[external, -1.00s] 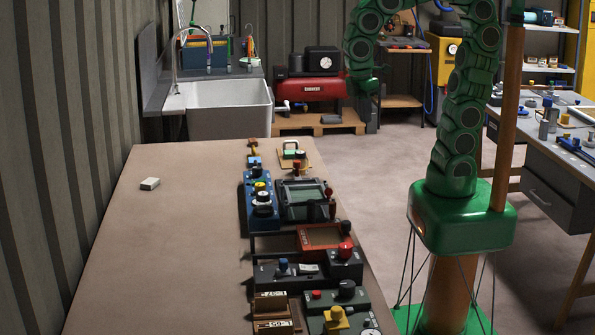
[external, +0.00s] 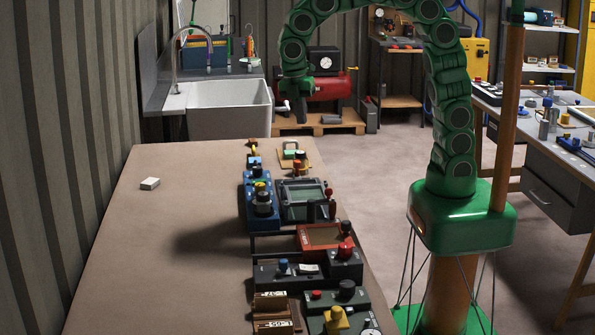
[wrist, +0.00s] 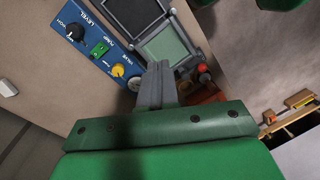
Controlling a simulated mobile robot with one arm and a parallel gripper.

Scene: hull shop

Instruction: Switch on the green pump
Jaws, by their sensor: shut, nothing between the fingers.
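The blue panel (wrist: 107,66) shows in the wrist view, with white lettering that reads LEVEL, PUMP and VALVE. A small green switch (wrist: 99,49) sits by the word PUMP, between a black knob (wrist: 76,32) and a yellow knob (wrist: 118,70). I cannot tell which way the switch is set. In the external view the blue panel (external: 248,205) lies along the table's right part. My gripper (external: 299,113) is raised above the far end of the table. In the wrist view its fingers (wrist: 158,75) are shut and empty, to the right of the yellow knob, apart from the switch.
A grey device with a greenish screen (external: 303,190) stands right beside the blue panel. A small white block (external: 150,184) lies at the left. The table (external: 160,245) is mostly clear there.

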